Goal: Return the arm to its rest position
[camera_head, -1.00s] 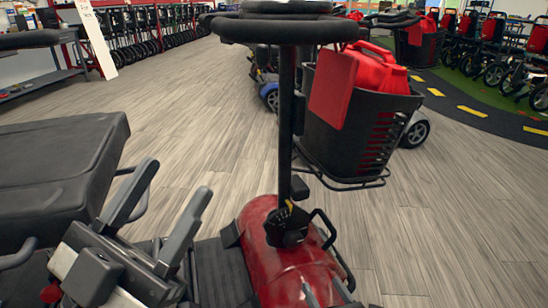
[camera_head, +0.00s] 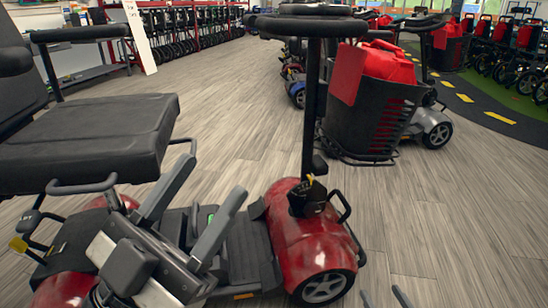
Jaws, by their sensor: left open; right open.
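My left gripper (camera_head: 214,177) reaches in from the lower left with its two grey fingers spread apart and nothing between them. It shows in front of the red scooter (camera_head: 305,238), between the black seat (camera_head: 95,130) and the steering column (camera_head: 312,110). I cannot tell whether it touches the scooter. My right gripper (camera_head: 381,293) shows only as two separated fingertips at the bottom edge, right of the front wheel. Its body and arm are out of view.
Other scooters stand behind, near a green strip (camera_head: 490,88). Wood floor (camera_head: 455,215) is clear at the right. Rows of wheeled aids line the back.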

